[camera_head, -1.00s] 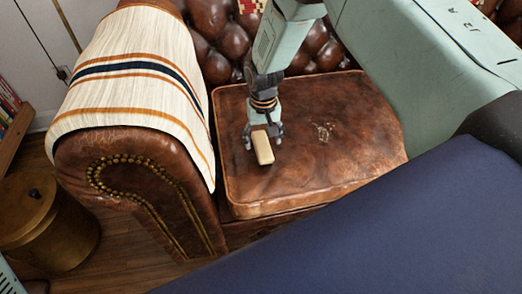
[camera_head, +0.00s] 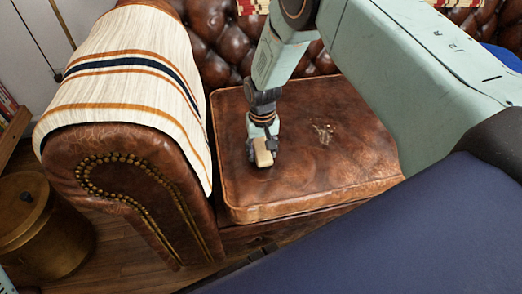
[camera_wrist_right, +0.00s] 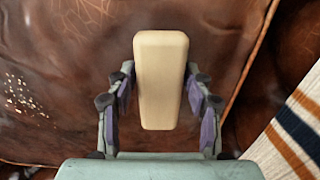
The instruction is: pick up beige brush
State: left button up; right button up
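The beige brush (camera_head: 264,158) is a small, pale block with rounded ends. It is on or just above the brown leather seat cushion (camera_head: 310,180); I cannot tell if there is a gap. My right gripper (camera_head: 262,147) points down over it, with a finger on each side. In the right wrist view the brush (camera_wrist_right: 161,80) lies lengthwise between the fingers of my right gripper (camera_wrist_right: 160,75), and the fingertips meet its long sides. The gripper looks shut on it. The brush's underside is hidden.
The rolled sofa arm (camera_head: 140,185) with a striped blanket (camera_head: 130,85) stands left of the cushion. The tufted backrest (camera_head: 215,45) rises behind. A round brass container (camera_head: 40,225) is on the floor at left. The cushion around the brush is clear.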

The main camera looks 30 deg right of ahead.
aim_at(262, 150)
jog(key=c, duration=0.8)
jog(key=shift+r, duration=0.1)
notch_tip(262, 150, up, 10)
jog(key=p, duration=0.4)
jog(key=shift+p, duration=0.35)
jog(key=o, duration=0.6)
jog(key=c, duration=0.4)
